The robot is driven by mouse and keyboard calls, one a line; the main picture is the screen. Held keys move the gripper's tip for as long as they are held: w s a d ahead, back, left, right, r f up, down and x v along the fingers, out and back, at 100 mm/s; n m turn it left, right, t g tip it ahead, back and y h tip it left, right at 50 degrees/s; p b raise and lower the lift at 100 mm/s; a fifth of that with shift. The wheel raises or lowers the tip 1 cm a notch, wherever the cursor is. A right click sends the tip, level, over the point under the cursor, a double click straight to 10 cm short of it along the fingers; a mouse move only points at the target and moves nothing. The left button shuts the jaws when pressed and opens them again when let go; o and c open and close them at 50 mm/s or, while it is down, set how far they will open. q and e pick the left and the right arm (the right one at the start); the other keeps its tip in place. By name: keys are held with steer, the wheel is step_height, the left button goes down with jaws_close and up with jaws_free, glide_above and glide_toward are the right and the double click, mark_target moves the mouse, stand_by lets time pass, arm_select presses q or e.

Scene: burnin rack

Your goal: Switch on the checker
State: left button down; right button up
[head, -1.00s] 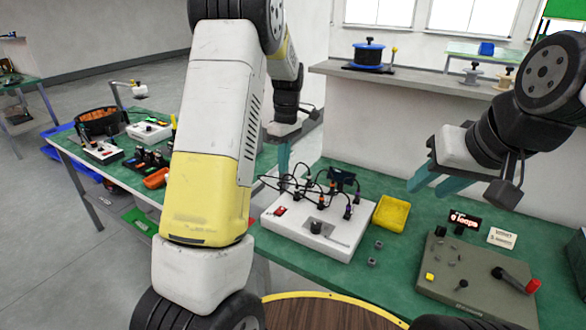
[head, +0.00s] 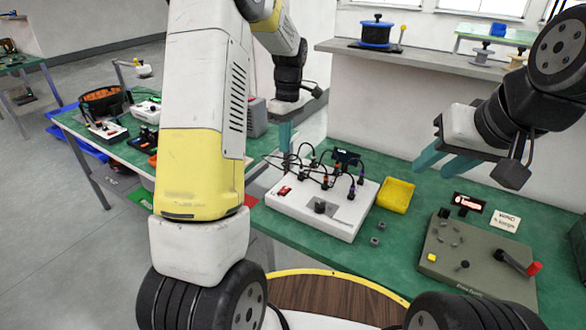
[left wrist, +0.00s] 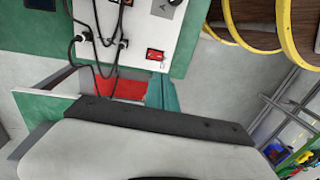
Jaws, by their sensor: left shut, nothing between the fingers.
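In the left wrist view the white box (left wrist: 135,20) and red switch (left wrist: 155,56) also show; I cannot tell the switch's position. My left gripper (head: 285,146) is shut and empty, above and behind the box's left corner, apart from the switch. Its teal fingers also show in the left wrist view (left wrist: 162,92). My right gripper (head: 446,162) is open and empty above the bench at right.
A yellow tray (head: 396,196) and small grey blocks (head: 377,235) lie right of the box. A second table with devices is at left. A round wooden top (head: 335,293) is in front.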

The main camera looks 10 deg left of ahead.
mark_target(282, 192)
arm_select(q)
steer(key=shift+f, duration=0.15)
steer(key=f, duration=0.4)
steer(key=s+f, duration=0.1)
steer(key=f, duration=0.8)
steer(key=shift+s+a+f, duration=0.3)
steer(key=shift+f, duration=0.05)
steer(key=shift+s+f, duration=0.15)
steer(key=shift+f, duration=0.1)
steer(key=shift+w+d+r, duration=0.1)
steer(key=shift+w+d, duration=0.05)
steer(key=shift+w, duration=0.3)
steer(key=shift+w+d+r, duration=0.1)
steer(key=shift+w+d, duration=0.05)
steer(key=shift+w, duration=0.3)
